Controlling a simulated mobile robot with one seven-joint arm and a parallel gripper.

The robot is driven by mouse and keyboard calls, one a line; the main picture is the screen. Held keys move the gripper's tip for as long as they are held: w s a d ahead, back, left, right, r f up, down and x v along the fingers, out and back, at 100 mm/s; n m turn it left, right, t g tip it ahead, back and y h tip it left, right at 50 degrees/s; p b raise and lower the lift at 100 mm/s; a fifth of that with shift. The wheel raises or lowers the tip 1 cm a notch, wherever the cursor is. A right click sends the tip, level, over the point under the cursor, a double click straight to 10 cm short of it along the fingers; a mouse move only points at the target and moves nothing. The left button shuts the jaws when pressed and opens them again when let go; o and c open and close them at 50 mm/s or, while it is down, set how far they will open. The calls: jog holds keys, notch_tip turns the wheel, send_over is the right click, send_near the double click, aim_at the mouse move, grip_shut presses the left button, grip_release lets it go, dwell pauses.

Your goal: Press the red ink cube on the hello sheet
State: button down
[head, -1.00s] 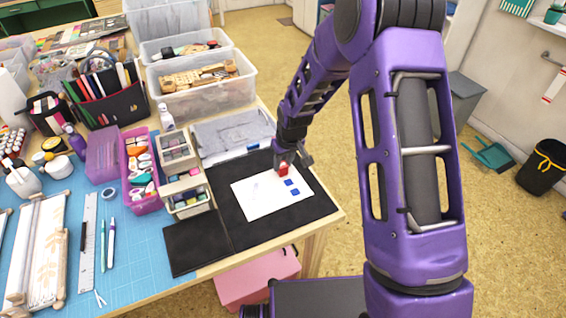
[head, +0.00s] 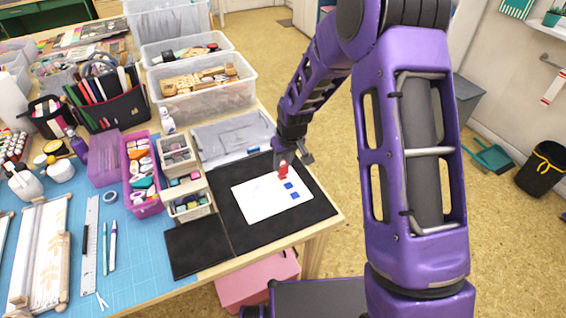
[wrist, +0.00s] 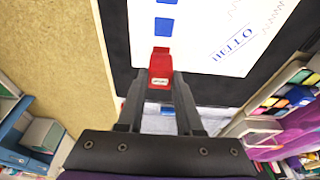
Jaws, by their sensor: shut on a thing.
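The red ink cube (wrist: 160,66) is between the fingertips of my gripper (wrist: 160,80) in the wrist view. In the head view the red cube (head: 283,169) is at the far right edge of the white hello sheet (head: 255,201). The sheet lies on a black mat and shows the printed word HELLO in the wrist view (wrist: 234,47). Two blue squares (head: 288,185) are on the sheet in a row with the cube. I cannot tell whether the cube touches the paper or whether a red print lies beside it.
The black mat (head: 225,212) surrounds the sheet near the table's right edge. Small drawer boxes with ink pads (head: 190,204) stand left of it. A smaller black pad (head: 196,248) lies in front. Clear bins (head: 204,100) stand behind.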

jog(key=shift+r+p, duration=1.2)
jog(key=shift+r, duration=1.1)
